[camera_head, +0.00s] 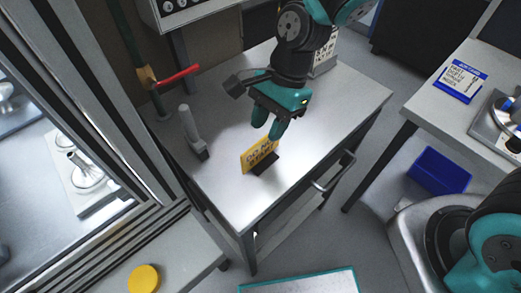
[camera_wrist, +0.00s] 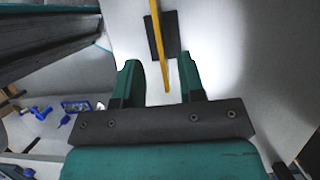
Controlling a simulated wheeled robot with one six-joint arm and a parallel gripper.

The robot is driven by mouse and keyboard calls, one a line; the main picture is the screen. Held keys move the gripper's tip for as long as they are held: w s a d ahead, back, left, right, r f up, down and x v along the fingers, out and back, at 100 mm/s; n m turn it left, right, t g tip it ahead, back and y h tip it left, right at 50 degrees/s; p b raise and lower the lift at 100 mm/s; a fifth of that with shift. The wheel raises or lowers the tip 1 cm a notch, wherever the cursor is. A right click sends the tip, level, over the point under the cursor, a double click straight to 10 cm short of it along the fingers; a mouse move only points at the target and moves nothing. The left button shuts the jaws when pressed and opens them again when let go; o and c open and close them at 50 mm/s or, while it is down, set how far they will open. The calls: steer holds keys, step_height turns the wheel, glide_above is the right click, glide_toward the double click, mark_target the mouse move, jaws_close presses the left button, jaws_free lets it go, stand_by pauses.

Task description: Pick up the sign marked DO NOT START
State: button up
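The yellow sign (camera_head: 256,158) reads DO NOT START and stands upright in a dark base (camera_head: 265,164) on the grey table (camera_head: 215,185). My gripper (camera_head: 268,132) is just above the sign, pointing down, with its teal fingers apart. In the wrist view the sign shows edge-on as a thin yellow strip (camera_wrist: 160,50) with its dark base (camera_wrist: 170,36). Its near end reaches between the two open fingers of my gripper (camera_wrist: 160,82). There are gaps on both sides, and neither finger appears to touch it.
A grey upright tool (camera_head: 193,132) stands left on the table. A red lever (camera_head: 178,76) juts out near the table's back left. A white printed board (camera_head: 325,55) stands behind my arm. A blue-edged sign (camera_head: 461,82) and a blue bin (camera_head: 439,170) are to the right.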

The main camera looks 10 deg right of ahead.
mark_target(263, 139)
steer(key=shift+p+x, duration=0.55)
steer(key=shift+x, duration=2.55)
steer(key=shift+a, duration=0.1)
jaws_close()
